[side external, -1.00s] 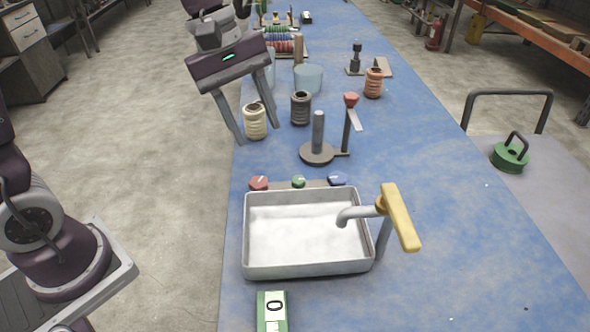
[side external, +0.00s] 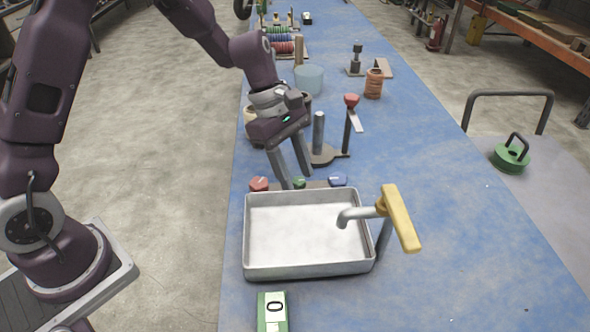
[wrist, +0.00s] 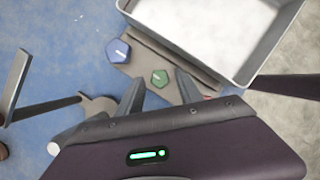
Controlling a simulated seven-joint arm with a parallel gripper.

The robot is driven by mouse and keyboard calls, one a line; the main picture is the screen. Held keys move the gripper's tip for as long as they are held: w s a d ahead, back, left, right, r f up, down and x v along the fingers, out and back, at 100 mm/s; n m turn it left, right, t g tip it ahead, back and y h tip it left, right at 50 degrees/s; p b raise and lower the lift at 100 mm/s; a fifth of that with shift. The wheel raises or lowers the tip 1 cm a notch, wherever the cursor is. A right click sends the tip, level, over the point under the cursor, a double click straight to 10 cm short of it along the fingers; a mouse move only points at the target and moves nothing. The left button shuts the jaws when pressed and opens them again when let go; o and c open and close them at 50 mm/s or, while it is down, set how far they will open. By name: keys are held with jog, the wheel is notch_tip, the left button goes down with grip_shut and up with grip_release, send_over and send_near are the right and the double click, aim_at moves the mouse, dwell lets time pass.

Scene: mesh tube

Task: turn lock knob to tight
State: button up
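Three knobs with white marks sit in a row on a grey strip (wrist: 145,50) behind the basin: red (side external: 259,184), green (side external: 299,182) and blue (side external: 338,180). I cannot tell which one is the lock knob. My gripper (side external: 298,178) is open and empty, pointing down above the strip near the green knob. In the wrist view, the green knob (wrist: 160,77) lies between the fingertips (wrist: 158,82) as seen from above. The blue knob (wrist: 118,50) is to their left. I cannot tell whether the fingers touch anything.
The metal basin (side external: 250,235) with a yellow-handled tap (side external: 402,218) stands in front of the strip. A stand with a grey post (side external: 318,130) and a red-topped rod (side external: 351,101) is close behind my gripper. A green box marked 0 (side external: 272,312) lies in front.

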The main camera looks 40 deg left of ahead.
grip_shut()
jog(key=shift+m, duration=0.3)
jog(key=m, duration=0.2)
jog(key=m+g, duration=0.1)
jog(key=shift+w+m+g, duration=0.2)
jog(key=shift+m+g, duration=0.1)
jog(key=shift+m, duration=0.1)
jog(key=m, duration=0.2)
jog(key=m+g+y, duration=0.1)
jog(key=m, duration=0.1)
jog(key=shift+w+d, duration=0.15)
jog(key=shift+w, duration=0.05)
jog(key=m, duration=0.2)
jog(key=m+g+y, duration=0.1)
jog(key=m, duration=0.2)
jog(key=shift+w+d+y, duration=0.1)
jog(key=shift+d+y, duration=0.05)
jog(key=shift+y, duration=0.15)
jog(key=shift+d+m+g+y, duration=0.15)
jog(key=shift+m+y, duration=0.3)
jog(key=shift+m, duration=0.65)
jog(key=shift+d+m+g+y, duration=0.1)
jog(key=shift+m+g+y, duration=0.25)
jog(key=shift+m, duration=0.75)
jog(key=shift+o, duration=1)
grip_release()
